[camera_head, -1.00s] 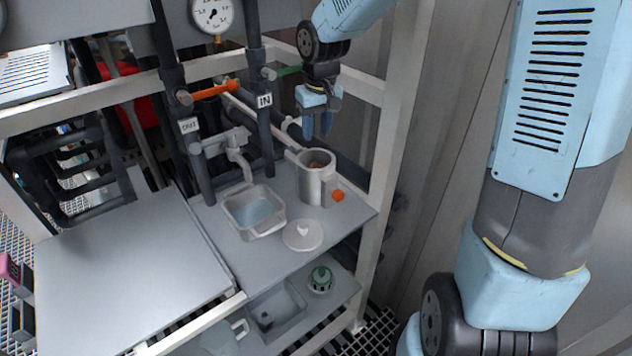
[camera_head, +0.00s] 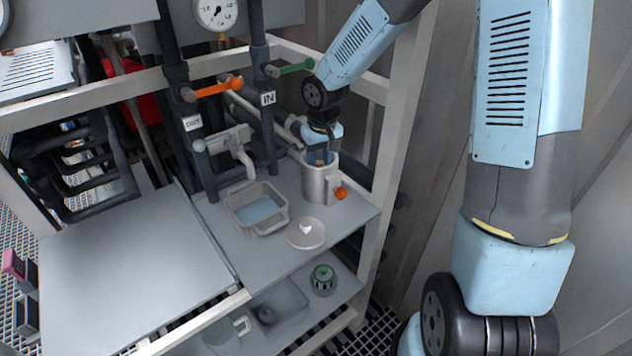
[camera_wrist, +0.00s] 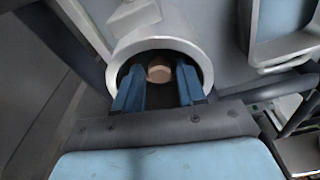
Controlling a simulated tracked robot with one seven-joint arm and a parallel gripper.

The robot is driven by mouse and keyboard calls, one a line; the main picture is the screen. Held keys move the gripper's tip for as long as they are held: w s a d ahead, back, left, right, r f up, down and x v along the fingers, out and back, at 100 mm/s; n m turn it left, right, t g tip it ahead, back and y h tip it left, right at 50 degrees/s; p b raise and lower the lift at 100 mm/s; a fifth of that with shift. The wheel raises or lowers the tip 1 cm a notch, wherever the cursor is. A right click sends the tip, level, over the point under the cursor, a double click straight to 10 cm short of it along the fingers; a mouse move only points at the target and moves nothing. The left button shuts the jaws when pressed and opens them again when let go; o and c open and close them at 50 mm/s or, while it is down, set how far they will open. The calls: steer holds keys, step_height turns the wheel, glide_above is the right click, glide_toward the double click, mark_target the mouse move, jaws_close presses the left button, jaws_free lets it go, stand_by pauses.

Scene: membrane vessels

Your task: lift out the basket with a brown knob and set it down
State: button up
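The metal vessel (camera_head: 313,187) stands upright on the upper shelf, its top open; it also shows in the wrist view (camera_wrist: 124,42). In the wrist view the brown knob (camera_wrist: 159,69) of the basket lies inside the vessel mouth; the rest of the basket is hidden in the dark interior. My gripper (camera_head: 318,157) points down into the vessel mouth. In the wrist view its two blue fingers (camera_wrist: 158,92) are spread apart, one on each side of the knob, with gaps between. The gripper is open and holds nothing.
A basin of water (camera_head: 258,207) and a round lid (camera_head: 306,233) stand beside the vessel. A green-topped basket (camera_head: 323,278) stands on the lower shelf. A frame post (camera_head: 385,190) stands close on the right.

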steer(key=shift+f, duration=0.2)
steer(key=shift+c, duration=0.4)
jaws_close()
steer(key=shift+r, duration=0.1)
